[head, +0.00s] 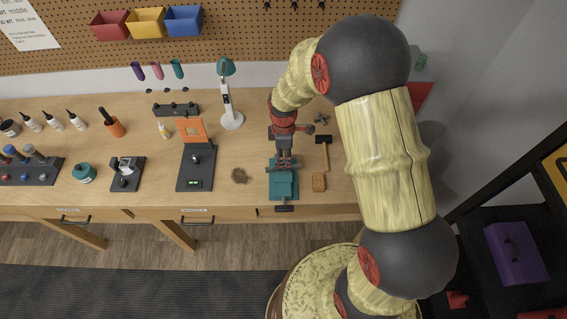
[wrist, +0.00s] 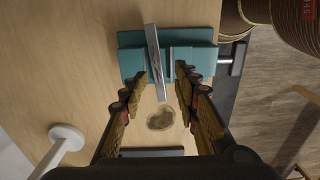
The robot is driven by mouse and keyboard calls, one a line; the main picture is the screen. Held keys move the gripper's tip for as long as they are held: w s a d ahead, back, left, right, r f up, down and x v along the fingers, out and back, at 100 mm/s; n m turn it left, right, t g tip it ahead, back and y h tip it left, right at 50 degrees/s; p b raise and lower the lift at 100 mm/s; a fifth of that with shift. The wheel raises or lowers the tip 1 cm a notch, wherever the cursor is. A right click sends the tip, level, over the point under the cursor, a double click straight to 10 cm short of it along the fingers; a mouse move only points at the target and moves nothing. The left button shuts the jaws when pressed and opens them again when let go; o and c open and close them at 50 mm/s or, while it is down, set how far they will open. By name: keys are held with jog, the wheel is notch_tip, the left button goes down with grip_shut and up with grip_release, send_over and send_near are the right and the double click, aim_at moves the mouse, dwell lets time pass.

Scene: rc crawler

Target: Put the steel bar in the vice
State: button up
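The teal vice (head: 284,187) stands at the front edge of the bench, under my gripper (head: 284,160). In the wrist view the vice (wrist: 195,36) is at the top middle. The shiny steel bar (wrist: 155,62) lies lengthwise across the gap between its jaws and sticks out past both sides. I cannot tell how deep it sits or whether the jaws touch it. My gripper (wrist: 160,77) is open, with its fingers apart on either side of the bar's near end and a visible gap to each. In the head view my gripper hides the bar.
Bare bench lies between these.

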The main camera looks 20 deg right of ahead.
jog(key=s+r+m+t, duration=0.1)
jog(key=s+r+m, duration=0.2)
jog(key=r, duration=0.8)
jog(key=s+r+m+t, duration=0.1)
jog(key=s+r+m, duration=0.15)
jog(key=r, duration=0.95)
jog(key=s+r+m+t, duration=0.1)
jog(key=s+r+m, duration=0.3)
jog(key=s, duration=0.4)
jog(key=s+r+m+t, duration=0.2)
jog(key=s+r+m, duration=0.3)
jog(key=s, duration=0.3)
jog(key=shift+s+t, duration=0.15)
jog(key=shift+t, duration=0.15)
jog(key=shift+f, duration=0.1)
notch_tip(320, 180, down, 14)
jog(key=b, duration=1.3)
jog(key=shift+b, duration=0.4)
jog(key=shift+r, duration=0.2)
